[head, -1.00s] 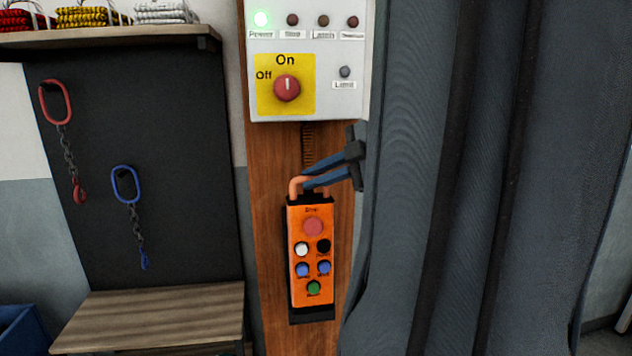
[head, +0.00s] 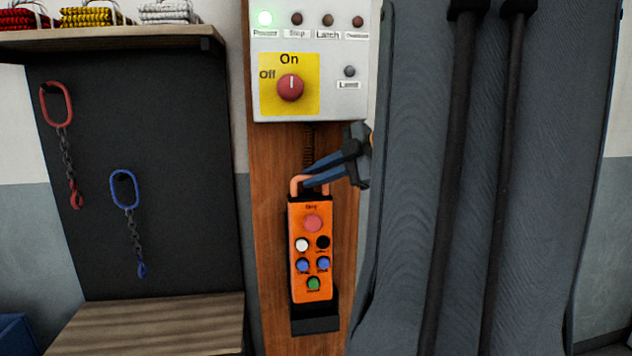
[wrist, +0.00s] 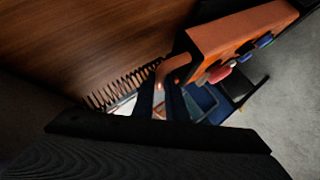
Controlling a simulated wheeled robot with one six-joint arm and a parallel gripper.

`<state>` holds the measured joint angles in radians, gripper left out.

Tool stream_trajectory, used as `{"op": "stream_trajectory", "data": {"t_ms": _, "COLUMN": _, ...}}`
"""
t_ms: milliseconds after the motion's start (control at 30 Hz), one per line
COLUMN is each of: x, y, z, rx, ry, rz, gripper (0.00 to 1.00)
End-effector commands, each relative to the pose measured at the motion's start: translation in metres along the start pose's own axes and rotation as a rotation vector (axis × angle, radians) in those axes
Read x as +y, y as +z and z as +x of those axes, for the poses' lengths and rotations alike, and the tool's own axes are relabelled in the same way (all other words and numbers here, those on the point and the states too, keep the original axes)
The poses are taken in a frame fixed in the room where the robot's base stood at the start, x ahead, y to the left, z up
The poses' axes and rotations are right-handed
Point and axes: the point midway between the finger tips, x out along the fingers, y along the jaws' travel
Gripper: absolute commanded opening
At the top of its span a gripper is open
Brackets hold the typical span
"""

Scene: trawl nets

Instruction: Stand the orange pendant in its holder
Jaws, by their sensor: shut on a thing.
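The orange pendant (head: 312,255) hangs upright in front of the wooden post, its red, white, black, blue and green buttons facing out. My gripper (head: 310,180) comes from the right, its blue fingers shut on the pendant's orange top handle. The black holder (head: 315,326) is on the post at the pendant's lower end. The pendant's bottom overlaps the holder's upper part; whether it is inside or in front I cannot tell. In the wrist view the pendant (wrist: 240,35) lies at upper right, its handle at my fingers (wrist: 172,100).
A white control box (head: 310,70) with a red knob is above on the wooden post (head: 270,200). A coiled cord (head: 309,140) runs down from it. Chain slings (head: 125,190) hang on the dark board at left, above a wooden bench (head: 160,325).

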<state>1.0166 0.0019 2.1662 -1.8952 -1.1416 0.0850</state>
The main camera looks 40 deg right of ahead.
Motion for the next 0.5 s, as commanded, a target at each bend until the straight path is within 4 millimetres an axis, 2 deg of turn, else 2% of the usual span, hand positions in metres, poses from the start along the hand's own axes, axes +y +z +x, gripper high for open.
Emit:
{"op": "stream_trajectory", "data": {"t_ms": 267, "x": 0.009, "y": 0.009, "z": 0.011, "rx": 0.001, "ry": 0.002, "rz": -0.001, "gripper": 0.0}}
{"op": "stream_trajectory", "data": {"t_ms": 500, "x": -0.002, "y": 0.015, "z": 0.016, "rx": 0.0, "ry": 0.001, "rz": 0.0, "gripper": 0.0}}
